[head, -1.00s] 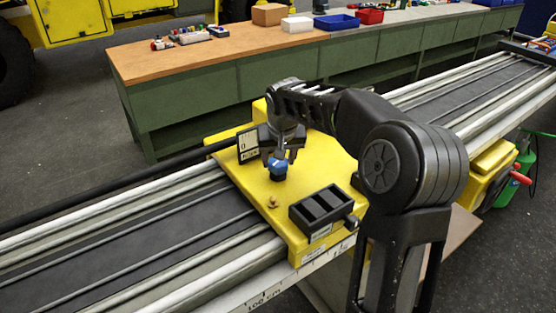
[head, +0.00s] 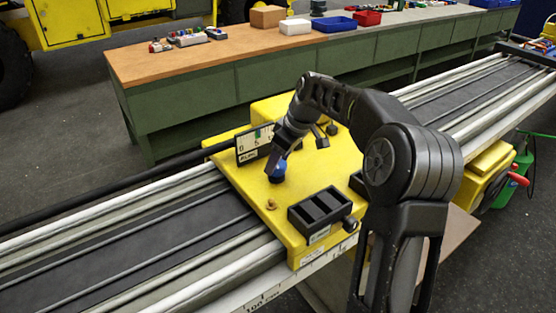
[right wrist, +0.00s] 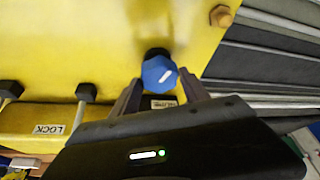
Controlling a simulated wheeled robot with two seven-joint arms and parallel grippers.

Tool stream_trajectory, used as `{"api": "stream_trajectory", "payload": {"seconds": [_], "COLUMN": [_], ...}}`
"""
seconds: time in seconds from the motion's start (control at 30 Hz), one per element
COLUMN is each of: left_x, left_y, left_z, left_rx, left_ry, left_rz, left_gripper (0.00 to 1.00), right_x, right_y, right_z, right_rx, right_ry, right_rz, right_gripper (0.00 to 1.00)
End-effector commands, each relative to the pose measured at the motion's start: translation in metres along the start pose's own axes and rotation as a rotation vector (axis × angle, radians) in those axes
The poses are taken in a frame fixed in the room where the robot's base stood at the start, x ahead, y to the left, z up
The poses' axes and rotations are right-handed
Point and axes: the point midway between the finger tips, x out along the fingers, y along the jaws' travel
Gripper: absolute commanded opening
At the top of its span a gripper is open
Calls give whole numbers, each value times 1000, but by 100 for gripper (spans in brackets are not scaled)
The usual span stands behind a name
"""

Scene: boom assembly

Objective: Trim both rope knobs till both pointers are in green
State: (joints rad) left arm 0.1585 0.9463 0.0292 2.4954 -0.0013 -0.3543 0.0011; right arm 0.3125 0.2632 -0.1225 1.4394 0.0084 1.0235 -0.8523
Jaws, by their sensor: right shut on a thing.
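A blue knob (head: 278,176) with a white mark on top stands on the yellow carriage (head: 252,194). It also shows in the right wrist view (right wrist: 160,73). My right gripper (head: 280,160) is shut on this knob, with its fingers on either side of it. A white gauge plate (head: 247,146) with numbers and a green patch (head: 259,134) stands behind the knob, partly hidden by my gripper. I cannot make out its pointer. I cannot identify a second rope knob or gauge. My left gripper is not in view.
A black compartmented box (head: 312,214) and a brass bolt (head: 271,204) sit on the carriage near the knob. Two dark levers (right wrist: 86,92) stand near a LOCK label (right wrist: 48,129). The carriage rests on long rails (head: 130,240). A workbench (head: 180,60) stands behind.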

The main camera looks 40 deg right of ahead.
Motion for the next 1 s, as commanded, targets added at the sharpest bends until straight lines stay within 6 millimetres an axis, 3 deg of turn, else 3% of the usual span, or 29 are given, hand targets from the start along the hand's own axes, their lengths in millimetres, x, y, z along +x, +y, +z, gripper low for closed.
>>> {"api": "stream_trajectory", "payload": {"seconds": [0.6, 0.63, 0.87, 1.0], "left_x": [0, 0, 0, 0], "left_y": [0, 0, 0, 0], "left_z": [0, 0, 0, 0], "left_rx": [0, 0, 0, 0], "left_ry": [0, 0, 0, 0], "left_rz": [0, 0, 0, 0], "left_gripper": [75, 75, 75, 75], "right_x": [0, 0, 0, 0], "right_y": [1, 1, 1, 0], "right_z": [1, 1, 1, 1], "right_rx": [-52, -52, -51, -51], "right_ry": [-3, -3, -2, -2], "right_rz": [-21, -21, -21, -21], "right_gripper": [13, 56, 74, 75]}}
